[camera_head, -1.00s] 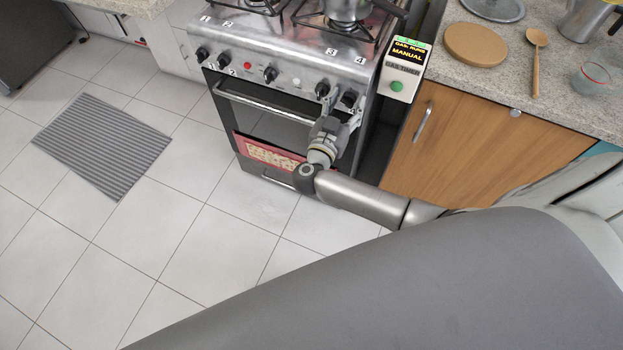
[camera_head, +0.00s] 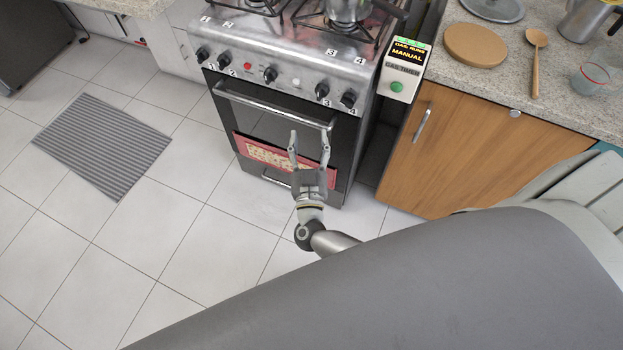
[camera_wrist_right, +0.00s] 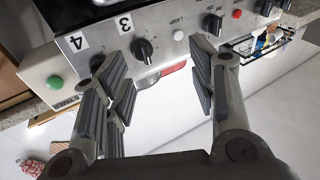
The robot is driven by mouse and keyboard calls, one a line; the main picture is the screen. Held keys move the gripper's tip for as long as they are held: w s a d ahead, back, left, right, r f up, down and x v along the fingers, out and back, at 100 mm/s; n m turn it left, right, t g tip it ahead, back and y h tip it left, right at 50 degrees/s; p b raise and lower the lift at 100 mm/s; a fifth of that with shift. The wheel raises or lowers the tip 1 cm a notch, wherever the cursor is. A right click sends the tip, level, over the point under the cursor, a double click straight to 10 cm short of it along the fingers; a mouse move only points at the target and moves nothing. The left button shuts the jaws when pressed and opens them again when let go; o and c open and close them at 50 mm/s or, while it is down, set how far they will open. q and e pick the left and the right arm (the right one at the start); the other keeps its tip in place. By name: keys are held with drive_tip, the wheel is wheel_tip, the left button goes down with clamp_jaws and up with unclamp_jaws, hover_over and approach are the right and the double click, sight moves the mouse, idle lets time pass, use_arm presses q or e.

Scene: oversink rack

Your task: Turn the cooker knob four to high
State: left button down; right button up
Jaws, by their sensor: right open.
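The cooker (camera_head: 290,55) has a row of black knobs on its front panel. Knob four (camera_head: 348,99) is the rightmost, with a "4" label below it. Knob three (camera_head: 322,91) is just left of it and also shows in the right wrist view (camera_wrist_right: 143,48). In that view knob four (camera_wrist_right: 97,62) is partly hidden by a finger. My right gripper (camera_head: 309,134) is open and empty, in front of the oven door, below and left of knob four, apart from it. Its spread fingers also show in the right wrist view (camera_wrist_right: 158,70). My left gripper is out of view.
The oven handle (camera_head: 275,108) runs below the knobs, with a red patterned cloth (camera_head: 265,153) lower down. A gas timer box (camera_head: 398,70) with a green button stands right of the cooker. A wooden cabinet (camera_head: 470,150) is further right.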

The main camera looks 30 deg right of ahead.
drive_tip(key=s+a+f+n+g+y, duration=0.2)
drive_tip(key=s+f+y, duration=0.3)
drive_tip(key=f, duration=0.7)
drive_tip(key=s+a+f+n+g+y, duration=0.2)
drive_tip(key=s+f+n+y, duration=0.3)
drive_tip(key=f, duration=0.7)
drive_tip(key=shift+g+p, duration=0.3)
drive_tip(key=shift+g, duration=0.5)
drive_tip(key=shift+w+f, duration=0.1)
